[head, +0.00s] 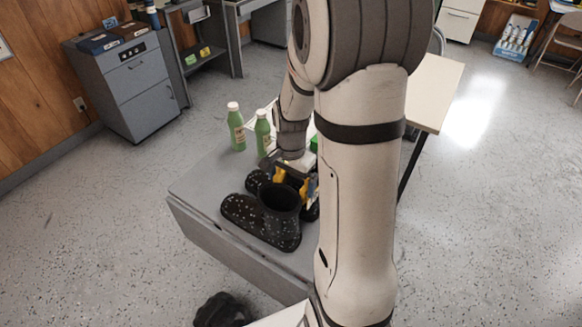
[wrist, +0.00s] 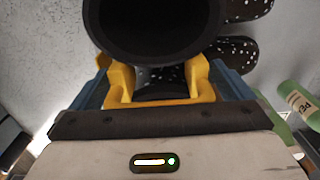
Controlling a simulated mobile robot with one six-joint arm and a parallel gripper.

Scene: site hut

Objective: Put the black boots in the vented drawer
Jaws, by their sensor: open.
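The black boots with white speckles stand close together on a low grey top in the head view. The nearer boot (head: 280,218) is upright with its toe to the left. The other boot (head: 255,181) is behind it, partly hidden. My gripper (head: 296,184) is open at the boots, its yellow fingers beside the near boot's shaft. In the wrist view, my gripper (wrist: 162,80) has its fingers apart just below a dark round boot opening (wrist: 150,25). I cannot tell whether they touch it. No vented drawer front is clearly recognisable; a grey drawer cabinet (head: 145,110) stands at the far left.
Two green bottles (head: 236,127) stand on the grey top (head: 195,180) behind the boots. A pale table (head: 435,90) is to the right, behind my arm. A dark object (head: 222,311) lies at the bottom edge. Floor is open at left and right.

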